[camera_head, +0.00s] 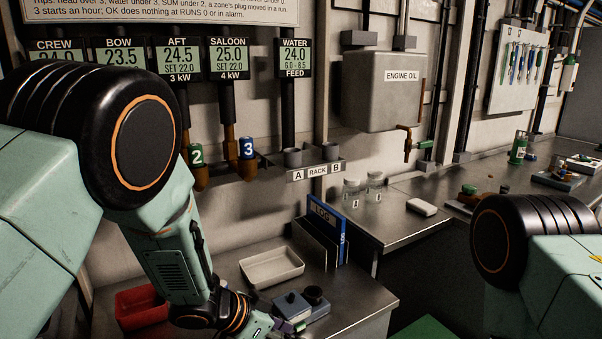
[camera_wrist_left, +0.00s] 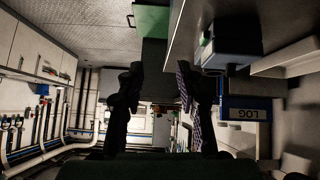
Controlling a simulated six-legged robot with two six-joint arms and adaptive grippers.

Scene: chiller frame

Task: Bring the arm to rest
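My left arm comes in from the left in the head view and bends down to the low bench. My left gripper (camera_head: 284,325) is at the bottom edge of that view, close in front of a small blue-grey device, and partly cut off. In the left wrist view my left gripper (camera_wrist_left: 158,88) has its two dark fingers well apart with nothing between them. Whether it touches anything cannot be told. My right arm shows only as an elbow and link at the right of the head view. My right gripper is outside both views.
A white tray (camera_head: 271,268), a blue LOG binder (camera_head: 327,217), the blue-grey device (camera_head: 300,305) and a red bin (camera_head: 141,310) are on the low bench. The binder also shows in the wrist view (camera_wrist_left: 246,113). A higher steel counter (camera_head: 400,225) stands right. The rack (camera_head: 316,171) is above.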

